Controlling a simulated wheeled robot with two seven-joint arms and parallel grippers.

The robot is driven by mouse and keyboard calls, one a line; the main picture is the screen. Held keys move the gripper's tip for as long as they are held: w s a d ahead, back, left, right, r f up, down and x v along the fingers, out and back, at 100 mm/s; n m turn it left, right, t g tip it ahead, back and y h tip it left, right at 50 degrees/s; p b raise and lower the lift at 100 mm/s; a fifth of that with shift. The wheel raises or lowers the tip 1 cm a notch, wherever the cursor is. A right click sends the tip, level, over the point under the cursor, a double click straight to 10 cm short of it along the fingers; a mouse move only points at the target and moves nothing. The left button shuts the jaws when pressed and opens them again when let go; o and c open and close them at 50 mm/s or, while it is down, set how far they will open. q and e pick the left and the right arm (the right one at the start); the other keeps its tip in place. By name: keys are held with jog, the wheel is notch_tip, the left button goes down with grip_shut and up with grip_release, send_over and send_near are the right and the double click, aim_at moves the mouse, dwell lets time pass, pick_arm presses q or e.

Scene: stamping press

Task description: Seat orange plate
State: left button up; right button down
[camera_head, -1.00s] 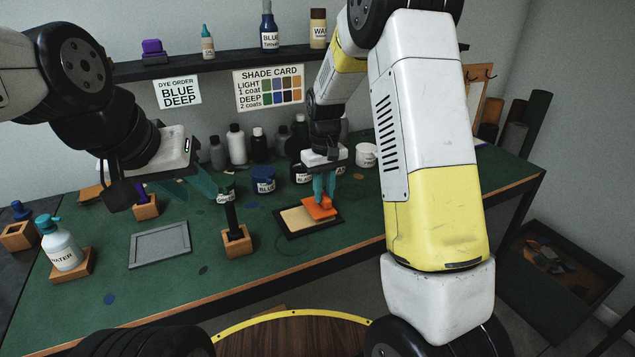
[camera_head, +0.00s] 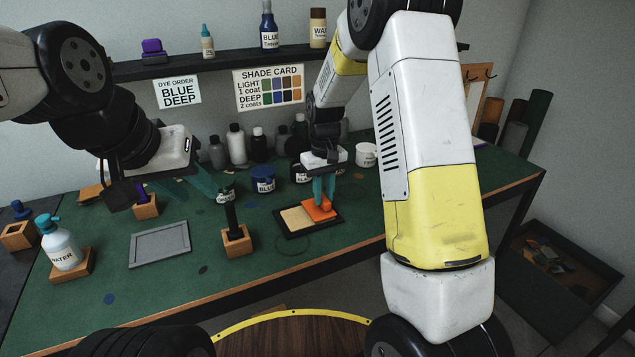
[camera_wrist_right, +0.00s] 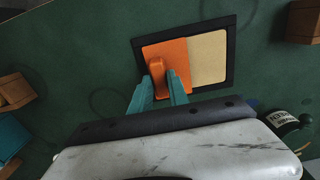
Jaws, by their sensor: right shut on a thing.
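The orange plate (camera_head: 318,210) has a raised orange grip and sits at the right half of a black-framed tray (camera_head: 290,236) in the head view. In the right wrist view the orange plate (camera_wrist_right: 178,58) lies inside the black frame (camera_wrist_right: 232,70), beside a tan panel (camera_wrist_right: 208,58). My right gripper (camera_head: 324,196) is shut on the plate's grip; its teal fingers (camera_wrist_right: 160,85) show at the grip in the wrist view. My left gripper (camera_head: 208,190) is over the left of the table, with teal fingers spread apart and nothing seen between them.
A grey framed pad (camera_head: 160,244) and a water bottle (camera_head: 62,246) are at the left. A blue jar (camera_head: 263,180) and several bottles stand behind. The table's front right is clear.

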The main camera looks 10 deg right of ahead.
aim_at(324, 197)
jog(key=shift+f, duration=0.35)
jog(key=c, duration=0.9)
grip_release()
jog(key=shift+o, duration=0.2)
jog(key=shift+r, duration=4.05)
